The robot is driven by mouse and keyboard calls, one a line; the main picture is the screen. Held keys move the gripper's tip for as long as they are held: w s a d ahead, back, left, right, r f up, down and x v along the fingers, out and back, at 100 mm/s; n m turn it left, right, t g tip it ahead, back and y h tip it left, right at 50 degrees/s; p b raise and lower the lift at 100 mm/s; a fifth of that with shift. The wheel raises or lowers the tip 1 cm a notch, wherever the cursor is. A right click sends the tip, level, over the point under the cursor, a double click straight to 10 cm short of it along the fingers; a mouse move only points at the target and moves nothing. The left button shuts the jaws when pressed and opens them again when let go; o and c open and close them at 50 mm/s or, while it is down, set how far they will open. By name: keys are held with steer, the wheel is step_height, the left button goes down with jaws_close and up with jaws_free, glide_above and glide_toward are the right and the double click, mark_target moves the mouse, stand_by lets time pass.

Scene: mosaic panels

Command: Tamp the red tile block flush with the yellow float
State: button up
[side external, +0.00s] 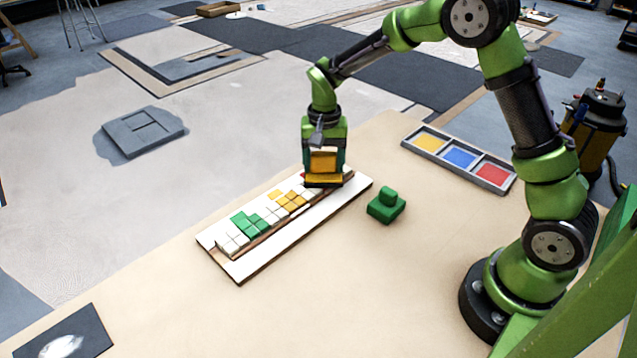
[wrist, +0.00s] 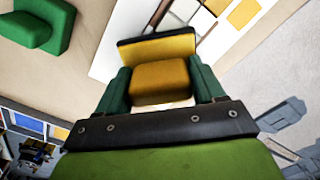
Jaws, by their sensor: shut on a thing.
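My gripper (side external: 323,158) is shut on the yellow float (side external: 324,180), its green fingers on both sides of the block handle. The float also shows in the wrist view (wrist: 160,78), its base plate beyond the handle. It is over the far right end of the white mosaic panel (side external: 240,270). A small bit of red, likely the red tile block (side external: 303,175), shows at the float's left edge. The float hides most of that spot, and I cannot tell whether they touch or whether the red block is flush. No red shows in the wrist view.
White, green and yellow tiles (side external: 250,222) lie along the panel to the left. A green float (side external: 386,204) stands on the table right of the panel. A tray (side external: 443,150) with yellow, blue and red compartments lies behind it.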

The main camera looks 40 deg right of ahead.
steer(key=shift+f, duration=0.2)
steer(key=shift+r, duration=3.65)
